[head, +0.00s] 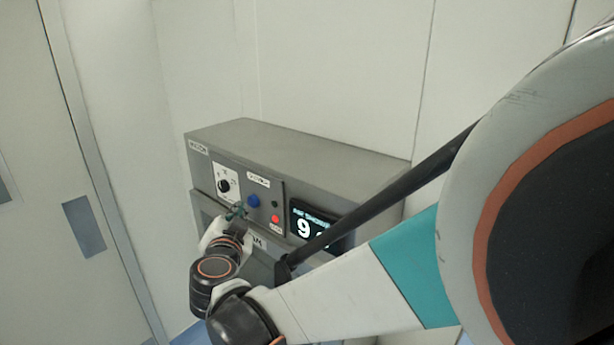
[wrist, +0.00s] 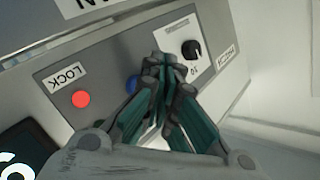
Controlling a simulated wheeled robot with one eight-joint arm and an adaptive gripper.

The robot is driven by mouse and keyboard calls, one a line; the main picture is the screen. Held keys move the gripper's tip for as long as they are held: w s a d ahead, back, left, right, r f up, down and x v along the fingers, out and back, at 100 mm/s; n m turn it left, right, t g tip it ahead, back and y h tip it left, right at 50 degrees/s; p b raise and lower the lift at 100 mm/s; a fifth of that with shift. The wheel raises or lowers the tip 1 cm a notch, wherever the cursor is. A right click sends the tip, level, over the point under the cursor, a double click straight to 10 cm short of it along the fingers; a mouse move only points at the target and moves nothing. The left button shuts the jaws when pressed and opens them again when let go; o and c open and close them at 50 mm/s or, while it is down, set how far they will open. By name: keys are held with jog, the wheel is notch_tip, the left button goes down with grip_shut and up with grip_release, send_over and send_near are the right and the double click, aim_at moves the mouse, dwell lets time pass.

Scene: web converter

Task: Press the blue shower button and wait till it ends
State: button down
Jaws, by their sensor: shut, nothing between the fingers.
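The blue button (head: 253,201) is on the grey control panel, between the dial and the red light. It also shows in the wrist view (wrist: 131,84), partly hidden behind a finger. My gripper (head: 238,211) is shut and empty in front of the panel, left of and slightly below the button in the head view. In the wrist view its fingertips (wrist: 166,62) are together between the button and the dial. I cannot tell whether they touch the panel. The dark display (head: 316,228) reads AIR SHOWER with a large 9; the rest is hidden by my arm.
The panel is on a grey box (head: 300,146) against a pale wall. It carries a black dial (head: 223,186), a red light (head: 275,219) by the LOCK label (wrist: 65,77) and a dark green lamp (head: 275,204). A door (head: 50,200) is at the left.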

jog(key=s+a, duration=0.3)
jog(key=s, duration=0.1)
jog(key=shift+a+b, duration=0.2)
jog(key=shift+b, duration=0.15)
